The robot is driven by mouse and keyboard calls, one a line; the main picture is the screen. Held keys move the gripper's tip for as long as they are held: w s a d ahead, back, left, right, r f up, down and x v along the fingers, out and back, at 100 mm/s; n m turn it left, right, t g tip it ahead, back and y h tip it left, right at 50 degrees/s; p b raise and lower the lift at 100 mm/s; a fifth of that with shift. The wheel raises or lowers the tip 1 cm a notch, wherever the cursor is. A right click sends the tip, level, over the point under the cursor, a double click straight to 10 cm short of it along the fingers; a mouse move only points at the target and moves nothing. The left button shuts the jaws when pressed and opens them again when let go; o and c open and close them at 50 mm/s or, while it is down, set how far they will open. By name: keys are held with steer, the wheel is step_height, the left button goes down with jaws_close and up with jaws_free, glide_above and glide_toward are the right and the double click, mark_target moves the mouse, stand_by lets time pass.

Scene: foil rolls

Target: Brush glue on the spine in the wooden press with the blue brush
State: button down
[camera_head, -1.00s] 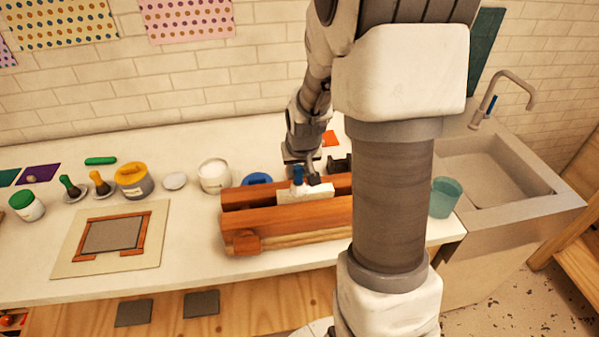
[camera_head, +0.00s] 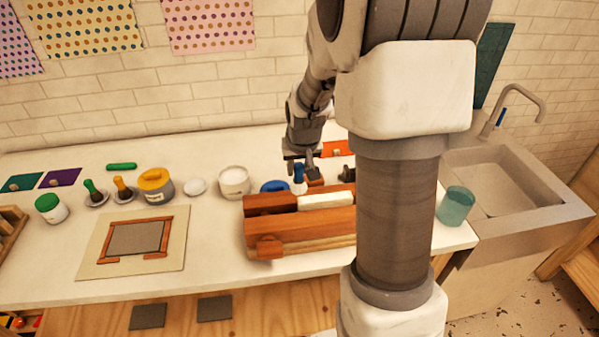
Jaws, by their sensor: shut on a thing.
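The wooden press (camera_head: 290,238) stands on the counter with the white spine (camera_head: 327,201) held between its jaws. My gripper (camera_head: 301,165) is shut on the blue brush (camera_head: 299,177), which hangs roughly upright. The brush is at the back of the press, beyond the spine's left end in the picture, and appears apart from it. The brush's lower tip is hard to make out. My arm's column hides the right end of the press. No glue can be made out on the spine.
A blue dish (camera_head: 273,187) sits behind the press, with an open white tub (camera_head: 234,181) to its left. A yellow-topped pot (camera_head: 156,184), green and orange brushes and a framed board (camera_head: 138,238) are further left. A teal cup (camera_head: 456,205) stands near the sink.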

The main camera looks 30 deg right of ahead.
steer(key=shift+r+p, duration=0.95)
steer(key=shift+r, duration=1)
